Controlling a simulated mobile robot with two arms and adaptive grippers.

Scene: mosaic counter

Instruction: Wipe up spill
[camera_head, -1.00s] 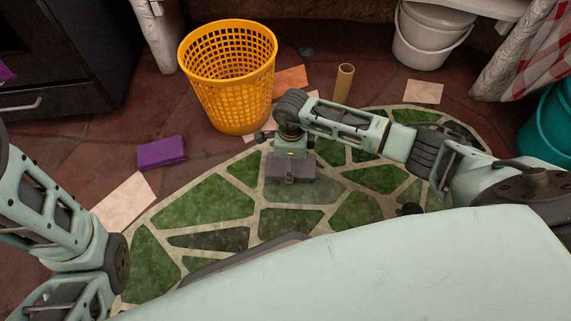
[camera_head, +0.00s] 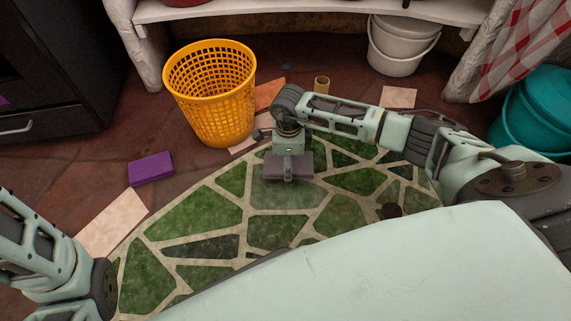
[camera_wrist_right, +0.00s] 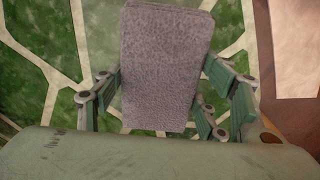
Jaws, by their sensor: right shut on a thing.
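My right gripper (camera_head: 290,160) is shut on a grey-purple sponge (camera_head: 309,166), above or on the green mosaic counter (camera_head: 268,233). In the right wrist view the sponge (camera_wrist_right: 165,65) sits flat between the fingers of the gripper (camera_wrist_right: 165,100), its rough grey face filling the middle. A greyish film covers some of the green tiles by the sponge; it may be the spill (camera_head: 285,196). I cannot tell whether the sponge touches the surface. My left arm shows at the lower left, but its gripper is out of view.
A purple block (camera_head: 151,169) lies on the brown floor to the left. A white bucket (camera_head: 400,45) is at the back, a teal bucket (camera_head: 535,110) at the right.

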